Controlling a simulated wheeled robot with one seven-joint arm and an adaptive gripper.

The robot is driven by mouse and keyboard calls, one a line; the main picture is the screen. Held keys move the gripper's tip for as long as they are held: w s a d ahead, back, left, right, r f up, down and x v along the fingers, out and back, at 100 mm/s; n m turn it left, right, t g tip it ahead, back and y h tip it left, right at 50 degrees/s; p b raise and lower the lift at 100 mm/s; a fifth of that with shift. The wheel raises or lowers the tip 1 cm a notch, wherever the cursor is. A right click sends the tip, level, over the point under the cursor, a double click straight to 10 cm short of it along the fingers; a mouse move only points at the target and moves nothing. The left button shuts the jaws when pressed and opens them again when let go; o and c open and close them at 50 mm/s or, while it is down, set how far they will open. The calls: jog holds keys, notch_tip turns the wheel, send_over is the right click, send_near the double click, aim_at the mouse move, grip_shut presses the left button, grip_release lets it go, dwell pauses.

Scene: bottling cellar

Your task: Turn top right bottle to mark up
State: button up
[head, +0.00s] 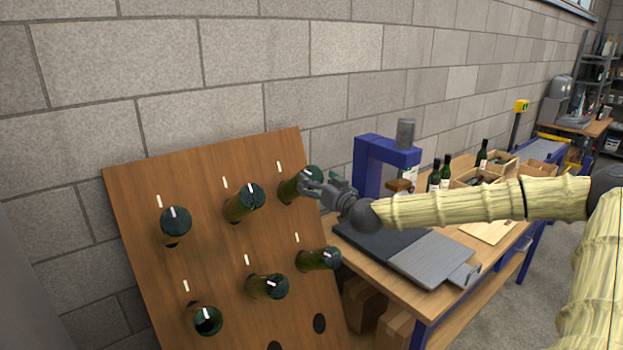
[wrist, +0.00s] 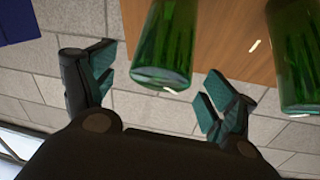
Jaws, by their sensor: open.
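The top right bottle (head: 291,189) is dark green and sticks base-first out of the sloping wooden rack (head: 215,265). A white line (head: 279,167) is painted on the board above it. My gripper (head: 312,184) is at its base end and hides part of it in the head view. In the wrist view my gripper (wrist: 158,88) is open, with a finger on each side of the bottle (wrist: 165,45). The fingers look apart from the glass. A small white mark shows at the lower edge of the bottle's base there.
Several other bottles stick out of the rack, including the top middle one (head: 241,205) and the lower right one (head: 316,260). A neighbouring bottle (wrist: 297,50) is right of my fingers in the wrist view. A workbench (head: 385,278) with a blue press (head: 365,165) stands beside the rack.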

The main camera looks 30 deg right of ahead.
jog(key=shift+w, duration=1.8)
